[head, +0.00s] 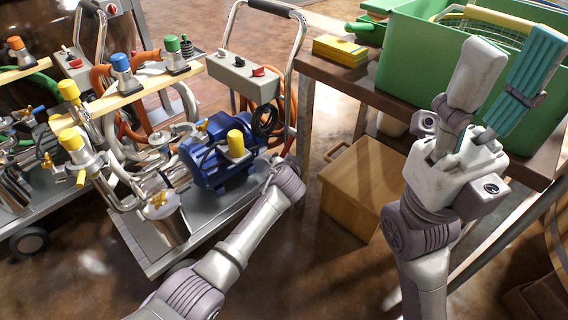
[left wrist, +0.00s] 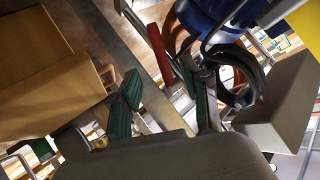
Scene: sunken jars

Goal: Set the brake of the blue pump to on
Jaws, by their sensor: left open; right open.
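The blue pump (head: 222,168) sits on the grey cart in the head view, with a yellow cap on top. Its blue body also shows at the top of the left wrist view (left wrist: 205,15). A red lever (head: 288,143) stands at the cart's right side; a red bar shows in the left wrist view (left wrist: 160,55). I cannot tell the brake's setting. My left gripper (left wrist: 165,88) is open, its green pads apart, the red bar beyond and between them. In the head view its fingers are mostly hidden beside the pump. My right gripper (head: 508,62) is open and empty before the green crate.
A control box (head: 243,76) with a red knob stands behind the pump on the cart handle. A cardboard box (head: 352,190) is on the floor right of my left arm. A green crate (head: 415,55) and yellow pack (head: 340,50) are on the brown table.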

